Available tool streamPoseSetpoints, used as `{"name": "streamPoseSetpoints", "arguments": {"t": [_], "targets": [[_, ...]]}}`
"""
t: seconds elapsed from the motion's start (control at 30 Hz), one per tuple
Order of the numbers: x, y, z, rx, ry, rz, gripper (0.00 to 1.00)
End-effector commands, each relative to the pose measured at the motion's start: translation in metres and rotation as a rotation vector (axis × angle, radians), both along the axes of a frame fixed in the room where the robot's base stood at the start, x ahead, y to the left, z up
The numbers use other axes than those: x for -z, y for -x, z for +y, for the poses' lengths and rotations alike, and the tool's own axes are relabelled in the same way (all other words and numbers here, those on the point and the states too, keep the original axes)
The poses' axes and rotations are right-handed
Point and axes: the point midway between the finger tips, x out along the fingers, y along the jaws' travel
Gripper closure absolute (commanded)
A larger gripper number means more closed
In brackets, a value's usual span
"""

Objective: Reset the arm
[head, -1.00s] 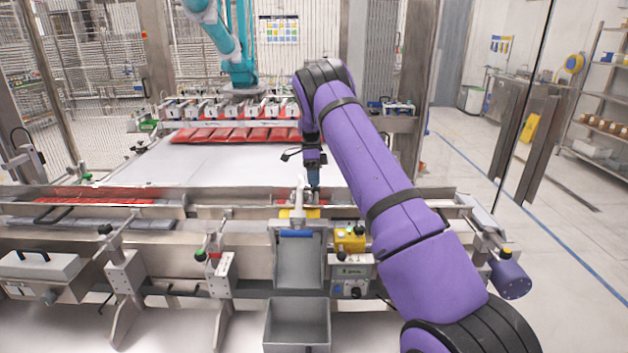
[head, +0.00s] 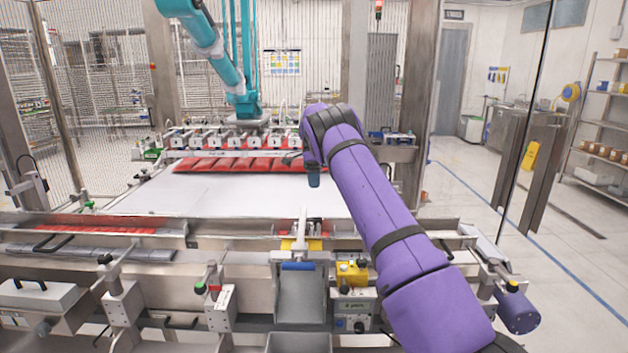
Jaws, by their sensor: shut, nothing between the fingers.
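My purple arm (head: 388,205) reaches from the lower right up over the machine, with its bent wrist near the middle of the view. My gripper (head: 314,180) points down below the wrist, small and partly hidden by the arm.
A teal picker arm (head: 212,50) holds a row of suction heads (head: 235,139) over red packs (head: 235,164). A metal chute (head: 300,296) and a yellow box (head: 352,272) sit at the front edge. Open floor (head: 540,225) lies to the right.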

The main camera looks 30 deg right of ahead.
Motion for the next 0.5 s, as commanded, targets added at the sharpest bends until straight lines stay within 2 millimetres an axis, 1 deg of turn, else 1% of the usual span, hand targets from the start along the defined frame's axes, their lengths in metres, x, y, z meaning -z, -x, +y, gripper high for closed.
{"name": "streamPoseSetpoints", "arguments": {"t": [0.2, 0.5], "targets": [[-0.0088, -0.0047, -0.0022, 0.000, 0.000, 0.001, 1.00], [-0.0097, -0.0050, -0.0023, 0.000, -0.001, 0.001, 1.00]]}}
